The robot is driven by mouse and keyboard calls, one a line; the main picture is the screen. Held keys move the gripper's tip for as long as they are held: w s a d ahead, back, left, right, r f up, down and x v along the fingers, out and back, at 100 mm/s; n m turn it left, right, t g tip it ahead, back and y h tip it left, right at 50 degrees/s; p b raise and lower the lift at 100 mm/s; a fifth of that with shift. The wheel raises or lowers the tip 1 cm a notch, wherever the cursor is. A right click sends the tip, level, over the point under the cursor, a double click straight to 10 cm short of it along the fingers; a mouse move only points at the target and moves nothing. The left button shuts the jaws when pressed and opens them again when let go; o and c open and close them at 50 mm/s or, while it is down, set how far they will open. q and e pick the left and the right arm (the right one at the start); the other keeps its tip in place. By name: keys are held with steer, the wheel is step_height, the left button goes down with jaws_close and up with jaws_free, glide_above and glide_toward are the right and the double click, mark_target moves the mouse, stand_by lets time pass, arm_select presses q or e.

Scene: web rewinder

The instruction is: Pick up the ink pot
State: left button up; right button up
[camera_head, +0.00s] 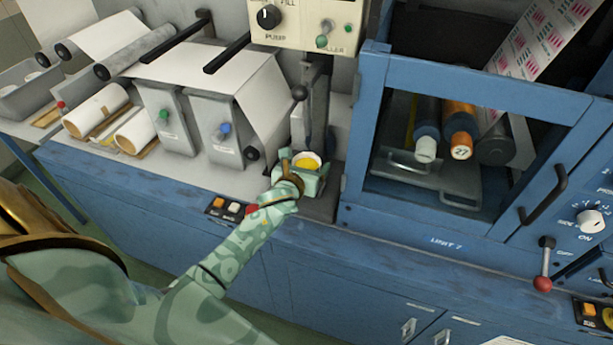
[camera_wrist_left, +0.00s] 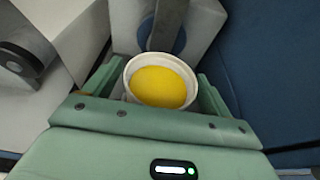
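The ink pot (camera_head: 307,161) is a small white round pot with yellow ink, upright at the filler, near the counter's front edge. It also shows in the left wrist view (camera_wrist_left: 161,82), seen from above. My left gripper (camera_head: 304,170) reaches in from the front left, with one pale green finger on each side of the pot. In the left wrist view the fingers lie very close to the pot's sides; whether they press on it is unclear. The pot's base is hidden. My right gripper is not in view.
A grey upright filler part (camera_head: 314,105) stands just behind the pot. The blue machine frame (camera_head: 358,140) is close on the right. Grey blocks with green and blue knobs (camera_head: 215,125) and white rolls (camera_head: 97,110) stand to the left. A small button box (camera_head: 230,208) sits at the front edge.

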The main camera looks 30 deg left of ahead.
arm_select(q)
steer(key=c, duration=1)
steer(key=shift+c, duration=0.3)
steer(key=shift+r, duration=0.15)
